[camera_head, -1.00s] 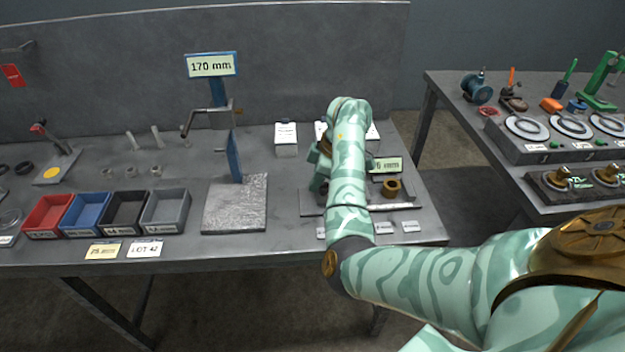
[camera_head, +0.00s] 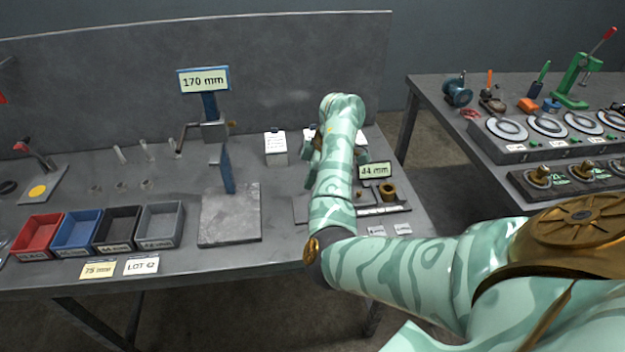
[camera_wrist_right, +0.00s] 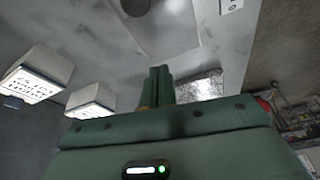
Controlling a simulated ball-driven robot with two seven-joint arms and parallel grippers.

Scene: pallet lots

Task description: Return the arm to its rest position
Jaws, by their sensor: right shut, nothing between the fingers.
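My right arm (camera_head: 335,180), pale green with darker stripes, reaches over the front bench, its hand end above the bench's right part. In the head view the arm hides most of my right gripper, and its fingertips cannot be made out. In the right wrist view the two green fingers of my right gripper (camera_wrist_right: 160,86) are together and empty. They are above the grey bench, apart from the white boxes. My left gripper is not in view.
Near the arm are a white labelled box (camera_head: 276,150), a 44 mm display (camera_head: 374,170) and a brass ring (camera_head: 388,192). Left are a grey plate (camera_head: 230,228), a 170 mm sign (camera_head: 203,80) and coloured bins (camera_head: 38,236). A second bench (camera_head: 455,140) stands right.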

